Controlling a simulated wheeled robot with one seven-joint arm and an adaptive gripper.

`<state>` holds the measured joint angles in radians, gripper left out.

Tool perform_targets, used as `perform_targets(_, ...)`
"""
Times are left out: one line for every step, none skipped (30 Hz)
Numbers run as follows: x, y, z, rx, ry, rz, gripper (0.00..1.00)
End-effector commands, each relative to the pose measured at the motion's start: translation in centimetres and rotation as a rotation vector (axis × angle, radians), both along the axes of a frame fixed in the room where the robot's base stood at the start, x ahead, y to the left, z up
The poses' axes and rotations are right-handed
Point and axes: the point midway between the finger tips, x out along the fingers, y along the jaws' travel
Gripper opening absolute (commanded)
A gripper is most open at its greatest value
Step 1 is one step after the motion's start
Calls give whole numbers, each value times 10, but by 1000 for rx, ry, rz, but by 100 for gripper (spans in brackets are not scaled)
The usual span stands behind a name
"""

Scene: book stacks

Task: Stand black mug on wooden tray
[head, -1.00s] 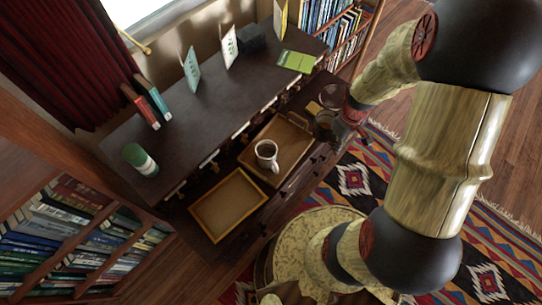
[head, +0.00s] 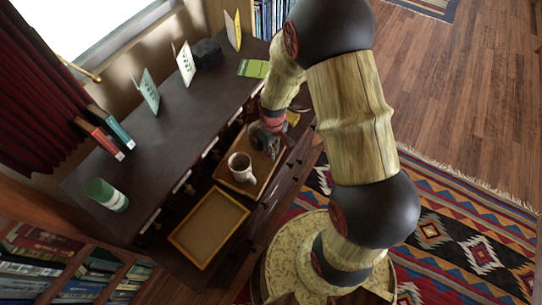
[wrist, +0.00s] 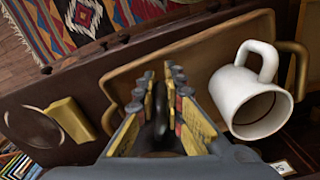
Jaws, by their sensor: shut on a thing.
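My gripper (head: 268,136) is over the far right end of the wooden tray (head: 264,166) in the head view. In the wrist view its fingers (wrist: 158,88) are shut on a dark thing, the black mug (wrist: 158,108), of which only a narrow part shows between them. The mug's base is hidden, so I cannot tell whether it touches the tray. The wooden tray (wrist: 195,55) lies beneath the fingers in the wrist view. A white mug (head: 241,168) stands on the tray, to the right of the fingers in the wrist view (wrist: 238,95).
A second shallow wooden-framed tray (head: 207,262) lies left of the wooden tray. A yellow block (wrist: 72,120) and a dark round dish (wrist: 33,126) are beyond the tray's other end. The raised shelf (head: 150,150) behind holds cards, books and a green-white can (head: 106,195).

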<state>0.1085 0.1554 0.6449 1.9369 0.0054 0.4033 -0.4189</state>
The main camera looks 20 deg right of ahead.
Motion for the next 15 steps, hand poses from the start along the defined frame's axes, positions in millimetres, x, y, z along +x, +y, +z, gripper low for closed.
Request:
perform_targets(2,3,-5,0,0,1,0)
perform_targets(3,4,-8,0,0,1,0)
perform_targets(4,5,-14,0,1,0,0)
perform_targets(3,5,-19,1,1,-1,0)
perform_targets(3,4,-24,0,2,-1,0)
perform_targets(3,4,-30,0,2,-1,0)
perform_targets(3,4,-33,0,1,-1,0)
perform_targets(3,4,-36,0,0,-1,0)
perform_targets(4,4,-38,0,0,-1,0)
perform_targets(4,4,-38,0,-1,-1,0)
perform_targets(4,4,-37,0,-1,-1,0)
perform_targets(4,4,-37,-1,-1,0,0)
perform_targets(4,4,-36,-1,-1,0,0)
perform_targets(4,4,-36,-1,-1,0,0)
perform_targets(4,4,-36,-1,-1,0,0)
